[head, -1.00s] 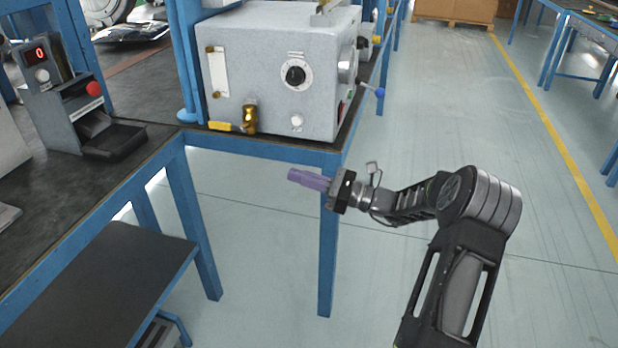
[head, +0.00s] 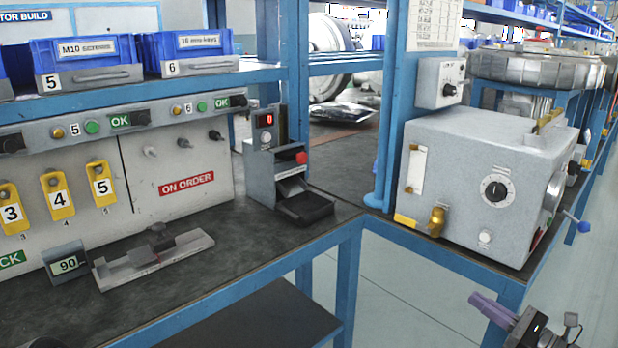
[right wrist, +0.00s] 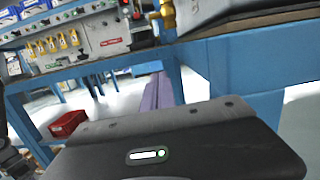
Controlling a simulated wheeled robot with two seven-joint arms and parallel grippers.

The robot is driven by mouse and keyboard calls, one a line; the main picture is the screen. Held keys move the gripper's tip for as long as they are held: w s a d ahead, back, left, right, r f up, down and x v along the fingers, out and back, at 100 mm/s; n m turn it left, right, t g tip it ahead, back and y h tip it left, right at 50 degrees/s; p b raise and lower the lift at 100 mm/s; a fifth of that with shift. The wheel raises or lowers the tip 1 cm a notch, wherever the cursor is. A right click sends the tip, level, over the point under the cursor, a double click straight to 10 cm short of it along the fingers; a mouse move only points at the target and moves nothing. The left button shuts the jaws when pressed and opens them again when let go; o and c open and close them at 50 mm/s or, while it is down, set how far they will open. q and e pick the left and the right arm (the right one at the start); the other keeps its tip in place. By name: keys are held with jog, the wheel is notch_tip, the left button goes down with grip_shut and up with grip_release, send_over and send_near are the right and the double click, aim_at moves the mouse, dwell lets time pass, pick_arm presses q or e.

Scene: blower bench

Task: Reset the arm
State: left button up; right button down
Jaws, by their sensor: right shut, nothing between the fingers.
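My right gripper (head: 480,300) shows at the lower right of the head view, beside the front corner leg of the bench. Its purple fingers are together, with nothing between them. They also show in the right wrist view (right wrist: 156,92), below the bench edge. Most of my right arm is out of the head view. My left gripper is not in the head view.
The grey box with a dial (head: 480,180) stands on the bench corner above my right gripper. A blue-ended lever (head: 580,225) sticks out at its right. A grey fixture (head: 155,258) lies on the left bench. A red bin (right wrist: 68,123) stands on the floor.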

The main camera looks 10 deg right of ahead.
jog(key=s+a+f+n+g+h, duration=0.2)
jog(key=f+g, duration=0.1)
jog(key=f, duration=0.6)
jog(key=s+a+f+n+g+h, duration=0.1)
jog(key=s+a+f+n+g, duration=0.15)
jog(key=f, duration=0.65)
jog(key=s+a+f+n+g+h, duration=0.1)
jog(key=s+a+f+g+h, duration=0.2)
jog(key=f, duration=0.6)
jog(key=s+a+f+n+g+h, duration=0.2)
jog(key=s+a+f+n+g, duration=0.3)
jog(key=s+a+f+n, duration=0.55)
jog(key=s+a+n+g, duration=0.1)
jog(key=s+a+n, duration=0.4)
jog(key=a, duration=0.5)
jog(key=s+a+n+g, duration=0.1)
jog(key=s+a+n, duration=0.2)
jog(key=a+n, duration=0.5)
notch_tip(320, 180, up, 25)
jog(key=a+m+p, duration=0.1)
jog(key=m+p, duration=0.1)
jog(key=p, duration=2.2)
jog(key=shift+a+y+p, duration=0.3)
jog(key=shift+a+y, duration=0.1)
